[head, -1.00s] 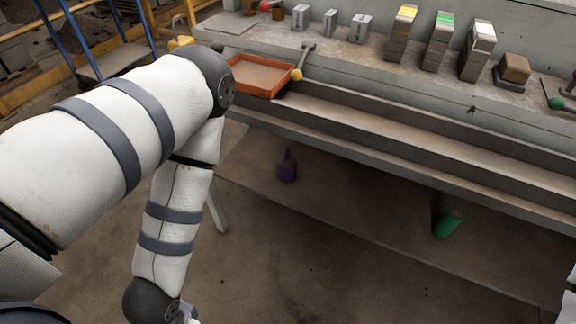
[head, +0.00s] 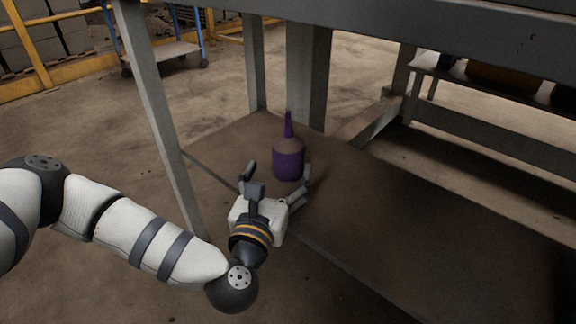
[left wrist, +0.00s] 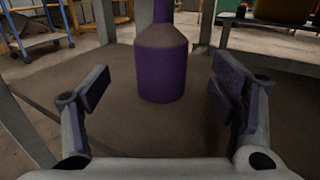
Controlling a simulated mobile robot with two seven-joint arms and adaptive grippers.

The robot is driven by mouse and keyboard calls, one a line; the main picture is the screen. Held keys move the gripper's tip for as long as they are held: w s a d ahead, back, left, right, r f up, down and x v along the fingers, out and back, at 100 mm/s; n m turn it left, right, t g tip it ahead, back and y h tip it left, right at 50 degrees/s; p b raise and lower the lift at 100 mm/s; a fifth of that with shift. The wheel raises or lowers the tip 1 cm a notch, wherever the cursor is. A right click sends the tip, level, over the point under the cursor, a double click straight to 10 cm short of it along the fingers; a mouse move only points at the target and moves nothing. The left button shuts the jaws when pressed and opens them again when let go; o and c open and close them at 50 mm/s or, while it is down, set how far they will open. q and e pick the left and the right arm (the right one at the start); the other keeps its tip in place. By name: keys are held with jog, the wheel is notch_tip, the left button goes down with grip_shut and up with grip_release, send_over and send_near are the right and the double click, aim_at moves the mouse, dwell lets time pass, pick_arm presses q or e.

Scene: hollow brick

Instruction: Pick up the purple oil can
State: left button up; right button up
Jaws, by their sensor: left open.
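The purple oil can (head: 288,160) stands upright on the lower shelf (head: 390,235) under the workbench. It has a round purple body, a brownish sloped shoulder and a thin purple spout. My left gripper (head: 279,178) is open at the near side of the can, with its fingers pointing toward it. In the left wrist view the can (left wrist: 161,68) stands centred beyond the open fingers (left wrist: 158,92), with clear space on both sides. The top of its spout is cut off there. My right gripper is not in view.
A grey bench leg (head: 160,120) rises at the shelf's front left corner, close to my left arm. Another post (head: 308,80) stands behind the can. The bench top edge (head: 400,25) hangs overhead. The shelf right of the can is bare.

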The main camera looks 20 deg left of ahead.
aim_at(288, 152)
pick_arm(q)
jog(key=w+b, duration=0.1)
jog(key=w, duration=0.4)
jog(key=w+a+b, duration=0.1)
jog(key=w, duration=0.1)
jog(key=shift+w+f+b, duration=0.2)
jog(key=shift+w+b, duration=0.05)
jog(key=shift+b, duration=0.1)
jog(key=shift+d+r, duration=0.1)
jog(key=c, duration=1.5)
